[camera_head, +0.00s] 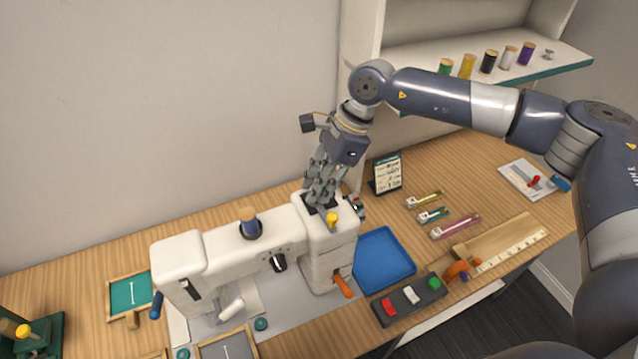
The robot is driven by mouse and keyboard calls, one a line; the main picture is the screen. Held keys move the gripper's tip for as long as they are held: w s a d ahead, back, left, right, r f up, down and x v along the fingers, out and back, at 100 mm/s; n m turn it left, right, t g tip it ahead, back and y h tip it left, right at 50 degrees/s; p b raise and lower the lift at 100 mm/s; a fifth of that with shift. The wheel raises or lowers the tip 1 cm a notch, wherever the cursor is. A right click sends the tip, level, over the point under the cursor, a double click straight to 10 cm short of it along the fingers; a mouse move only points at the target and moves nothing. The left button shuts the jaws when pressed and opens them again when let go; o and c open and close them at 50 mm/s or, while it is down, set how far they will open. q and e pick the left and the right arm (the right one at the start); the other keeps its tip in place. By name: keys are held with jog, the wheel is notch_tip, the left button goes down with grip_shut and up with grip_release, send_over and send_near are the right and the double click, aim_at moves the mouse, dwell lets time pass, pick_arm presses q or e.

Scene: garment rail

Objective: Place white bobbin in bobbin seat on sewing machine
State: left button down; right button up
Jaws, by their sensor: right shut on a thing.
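The white sewing machine (228,262) stands on the wooden table, left of centre. On top of its right end is a black seat plate (309,207) beside a yellow knob (331,220). My right gripper (321,203) points down with its fingertips right at this plate. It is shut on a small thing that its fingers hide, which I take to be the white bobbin. I cannot tell whether that thing touches the seat. My left gripper is not in view.
A blue tray (384,260) and a dark box with coloured buttons (409,299) lie right of the machine. A small sign (386,174) stands behind. An orange lever (343,286) juts from the machine's front. A shelf (560,63) holds several thread spools.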

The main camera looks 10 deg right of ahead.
jog(key=o, duration=0.7)
jog(key=shift+c, duration=0.2)
jog(key=shift+r+p, duration=0.65)
jog(key=shift+p, duration=0.25)
jog(key=shift+w+d+r+b, duration=0.1)
jog(key=shift+d+r+b, duration=0.15)
jog(key=shift+b, duration=0.1)
jog(key=b+v, duration=0.3)
jog(key=v, duration=0.8)
jog(key=shift+r+b, duration=0.15)
jog(key=shift+b, duration=0.15)
